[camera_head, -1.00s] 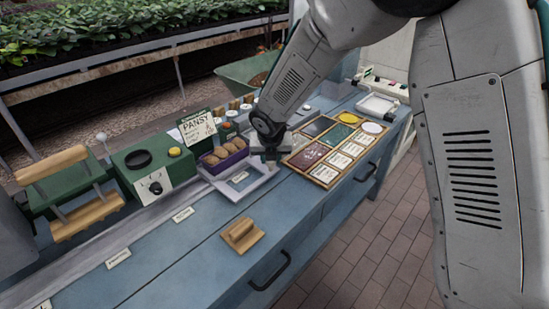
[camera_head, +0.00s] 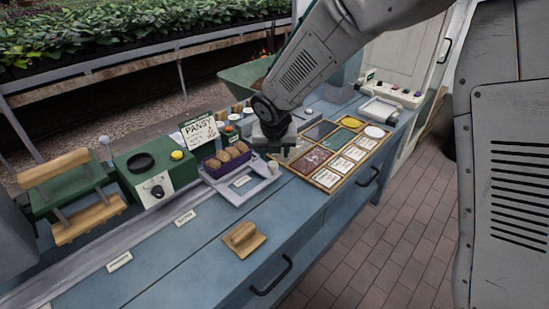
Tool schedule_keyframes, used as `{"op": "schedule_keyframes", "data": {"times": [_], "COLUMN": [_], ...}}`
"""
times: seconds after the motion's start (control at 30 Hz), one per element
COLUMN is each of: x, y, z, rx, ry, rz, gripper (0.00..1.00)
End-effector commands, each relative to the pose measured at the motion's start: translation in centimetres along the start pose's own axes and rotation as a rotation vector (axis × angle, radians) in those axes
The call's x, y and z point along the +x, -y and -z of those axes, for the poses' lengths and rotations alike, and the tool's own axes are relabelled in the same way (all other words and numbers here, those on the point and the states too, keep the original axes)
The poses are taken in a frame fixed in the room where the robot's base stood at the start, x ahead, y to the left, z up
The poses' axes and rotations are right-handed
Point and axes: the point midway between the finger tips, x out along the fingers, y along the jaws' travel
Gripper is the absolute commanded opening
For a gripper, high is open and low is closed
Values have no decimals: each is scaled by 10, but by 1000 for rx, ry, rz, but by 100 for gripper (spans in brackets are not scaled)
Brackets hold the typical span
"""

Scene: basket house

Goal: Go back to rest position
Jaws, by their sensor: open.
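My gripper (camera_head: 274,147) hangs at the end of my arm over the blue workbench (camera_head: 190,250). It is just right of a purple tray (camera_head: 228,165) holding several brown round plugs. The jaws are open and nothing shows held in them, though the fingertips are small and partly hidden. The purple tray sits on a grey platform (camera_head: 250,186). A small grey cup-like thing (camera_head: 272,168) stands on the platform's right side, just below my gripper; whether they touch is unclear.
A framed board (camera_head: 335,181) with coloured cards lies right of my gripper. A PANSY sign (camera_head: 199,130) and a green machine (camera_head: 150,165) stand left. A wooden block (camera_head: 243,239) lies in front. A white tray (camera_head: 380,110) is at the far right. Brick floor (camera_head: 370,250) is clear.

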Motion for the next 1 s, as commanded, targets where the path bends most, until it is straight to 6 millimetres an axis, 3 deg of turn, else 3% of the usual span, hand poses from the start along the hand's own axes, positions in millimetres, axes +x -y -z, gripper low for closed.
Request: {"op": "schedule_keyframes", "data": {"times": [0.2,0.53,0.63,0.73,0.83,1.0], "x": [-19,-20,-20,-19,-21,-65], "y": [1,1,2,9,25,70], "z": [0,0,1,11,39,78], "rx": [1,9,85,279,572,1167], "ry": [0,0,-6,-41,-101,-134], "rz": [1,1,7,43,122,273], "gripper": [51,51,51,51,51,51]}}
